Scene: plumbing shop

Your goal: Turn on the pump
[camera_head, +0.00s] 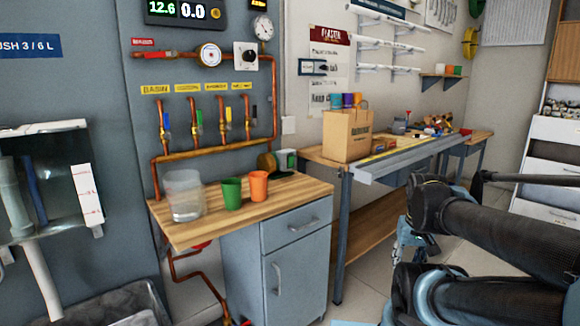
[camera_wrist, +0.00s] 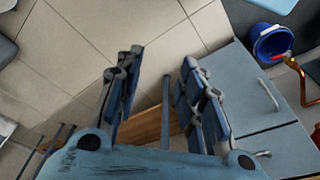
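No label in view that I can read names the pump. A small machine with a round dark end and a green and white part (camera_head: 285,160) stands at the back of the wooden counter; I cannot tell if it is the pump. A black rotary knob on a white plate (camera_head: 246,56) is on the wall panel, between a round gauge (camera_head: 209,55) and copper pipe. My gripper (camera_wrist: 160,72) is open and empty, pointing down over the tiled floor in the wrist view. In the head view my arm is at the lower right, well away from the panel and knob.
The counter (camera_head: 300,193) bears a clear water container (camera_head: 185,196), a green cup (camera_head: 231,193) and an orange cup (camera_head: 259,186). Several pipe valves are above it. A workbench (camera_head: 345,168) with a cardboard box (camera_head: 346,135) is right. A blue bucket (camera_wrist: 272,43) shows in the wrist view.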

